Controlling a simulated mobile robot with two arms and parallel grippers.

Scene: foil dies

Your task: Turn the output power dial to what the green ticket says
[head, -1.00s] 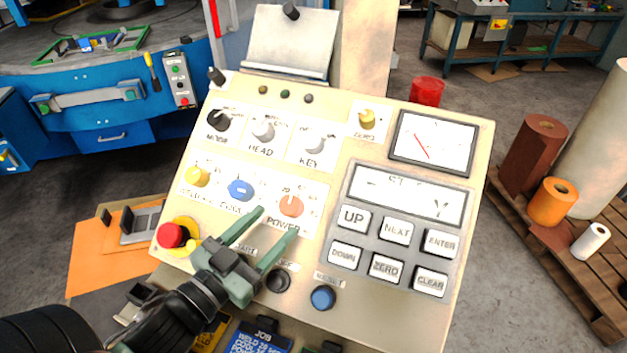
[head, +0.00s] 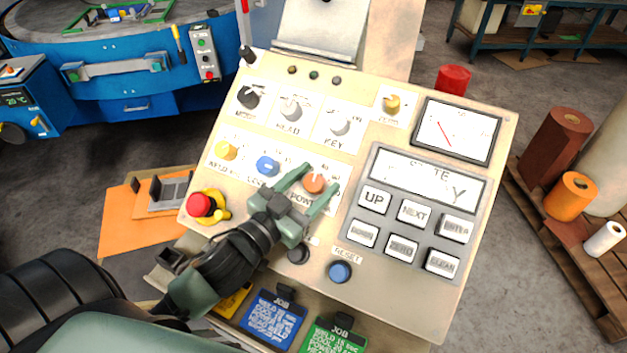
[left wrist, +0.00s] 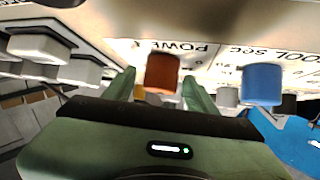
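The orange power dial (head: 315,184) is on the lower left half of the cream control panel, with POWER lettering below it. My left gripper (head: 319,178) is open, its green fingers on either side of the dial. In the left wrist view the dial (left wrist: 162,74) stands between the two fingertips (left wrist: 160,88), with a small gap visible at the sides. The dial's pointer is too small to read. The green ticket (head: 334,335) is at the bottom, cut by the frame edge. It has JOB, WELD, COOL and POWER lines; the power value is not legible. My right gripper is not in view.
The blue dial (head: 267,166) is close on the left, also in the left wrist view (left wrist: 262,84). A red emergency button (head: 200,204), a blue reset button (head: 340,271) and the keypad (head: 410,225) surround the gripper. A blue ticket (head: 273,320) lies beside the green one.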

